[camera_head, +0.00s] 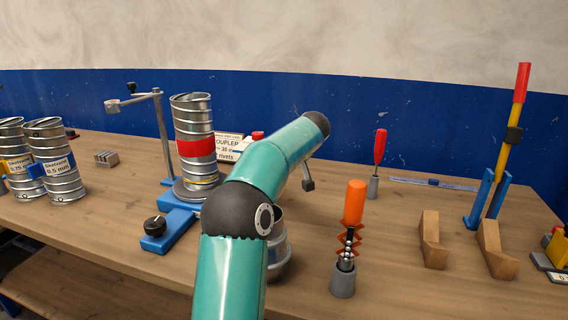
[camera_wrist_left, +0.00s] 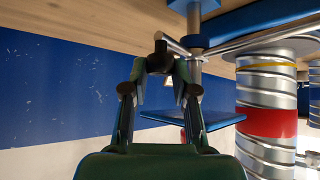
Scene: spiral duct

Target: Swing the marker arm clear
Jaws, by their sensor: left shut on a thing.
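The marker arm (camera_head: 135,99) is a thin grey bar on a post at the left of the ribbed metal duct (camera_head: 196,120). In the left wrist view, which looks upside down, my left gripper (camera_wrist_left: 157,62) is shut on a small black knob by a silver bar. A post (camera_wrist_left: 195,65) and the red-banded duct (camera_wrist_left: 266,120) stand beside it. The head view hides this gripper behind my teal arm. My right gripper is out of view.
The blue base (camera_head: 167,230) with a black dial sits before the duct. Two more ducts (camera_head: 58,165) stand at left. An orange-handled tool (camera_head: 353,205), a red-handled tool (camera_head: 379,150), wooden blocks (camera_head: 433,240) and a blue lever stand (camera_head: 483,200) occupy the right.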

